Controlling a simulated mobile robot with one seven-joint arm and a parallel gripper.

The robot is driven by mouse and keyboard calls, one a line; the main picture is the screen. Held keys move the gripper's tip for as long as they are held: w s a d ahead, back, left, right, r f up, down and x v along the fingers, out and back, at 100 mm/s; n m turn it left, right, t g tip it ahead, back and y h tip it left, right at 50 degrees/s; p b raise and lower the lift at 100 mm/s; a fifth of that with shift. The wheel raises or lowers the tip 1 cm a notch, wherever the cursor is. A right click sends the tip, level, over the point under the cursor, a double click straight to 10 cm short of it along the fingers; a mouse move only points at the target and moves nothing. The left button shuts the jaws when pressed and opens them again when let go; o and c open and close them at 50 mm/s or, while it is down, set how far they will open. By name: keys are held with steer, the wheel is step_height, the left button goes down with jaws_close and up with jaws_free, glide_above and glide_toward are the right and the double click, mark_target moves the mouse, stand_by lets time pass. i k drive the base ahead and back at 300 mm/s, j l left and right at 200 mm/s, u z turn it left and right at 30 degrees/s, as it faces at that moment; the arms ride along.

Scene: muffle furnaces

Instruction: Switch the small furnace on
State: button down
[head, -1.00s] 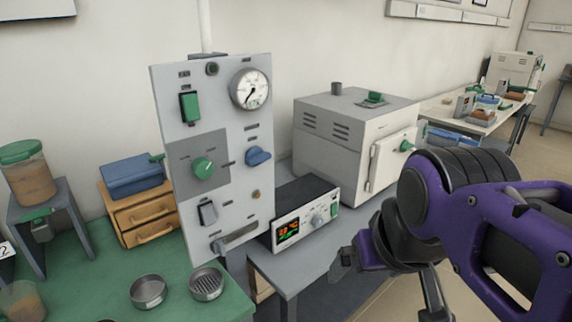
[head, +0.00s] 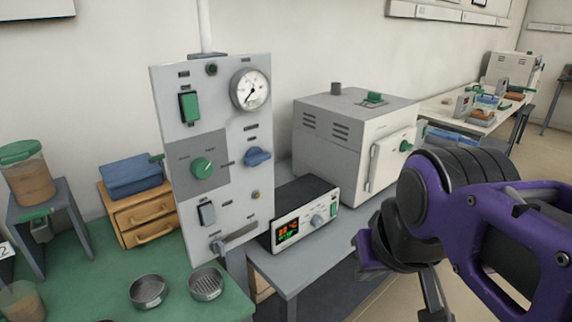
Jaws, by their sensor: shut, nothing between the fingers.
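A pale grey furnace (head: 332,160) stands on the grey table, its white door (head: 391,160) shut, with a green-tipped handle. A second furnace (head: 508,68) stands far back at right; I cannot tell which one is called small. In front of the near furnace is a control box (head: 306,219) with a lit orange and green display, a knob (head: 317,221) and a green switch (head: 333,210). My gripper (head: 366,262) is right of this box and apart from it. It is shut and empty, its fingers mostly hidden by my wrist.
An upright grey panel (head: 228,190) with a gauge (head: 250,89), green switch (head: 190,106) and several knobs stands left of the control box. Sieves (head: 148,291), wooden drawers (head: 143,217) and a jar (head: 27,175) are on or above the green bench. Floor is free at right.

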mark_target(334, 206)
steer(key=i+l+z, duration=0.2)
steer(key=i+l, duration=0.25)
steer(key=l, duration=0.25)
steer(key=i+l+z, duration=0.25)
steer(key=i+l, duration=0.25)
steer(key=l, duration=0.15)
steer(key=k+l+u, duration=0.25)
steer(key=u, duration=0.2)
steer(key=i+j+z, duration=0.2)
steer(key=z, duration=0.25)
